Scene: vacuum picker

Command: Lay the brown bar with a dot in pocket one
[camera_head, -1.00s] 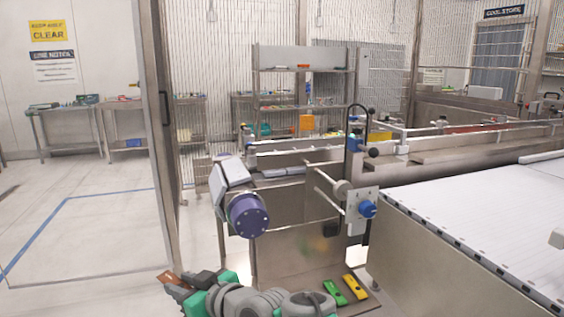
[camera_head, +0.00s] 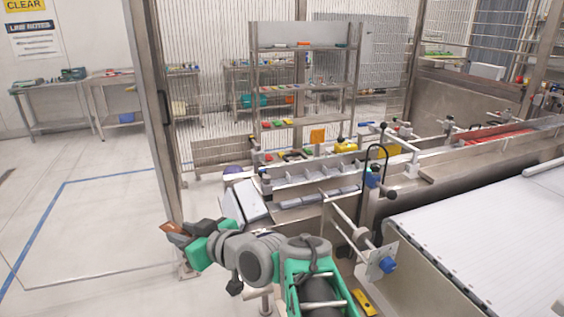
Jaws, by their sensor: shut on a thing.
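My gripper (camera_head: 178,232) is at the lower left, shut on a brown bar (camera_head: 172,228) whose end shows at the dark fingers. No dot can be made out on it. The bar is held in the air, left of the machine and clear of it. A row of grey, divided pockets (camera_head: 318,174) runs along the machine, to the right of and beyond my gripper. I cannot tell which is pocket one, and their insides are too small to read.
A pale angled box (camera_head: 246,201) on the machine stands just right of my gripper. A looped black handle (camera_head: 374,165) and a metal rail (camera_head: 345,222) with a blue knob (camera_head: 387,265) stand further right. A yellow piece (camera_head: 364,302) lies below. Open floor is at left.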

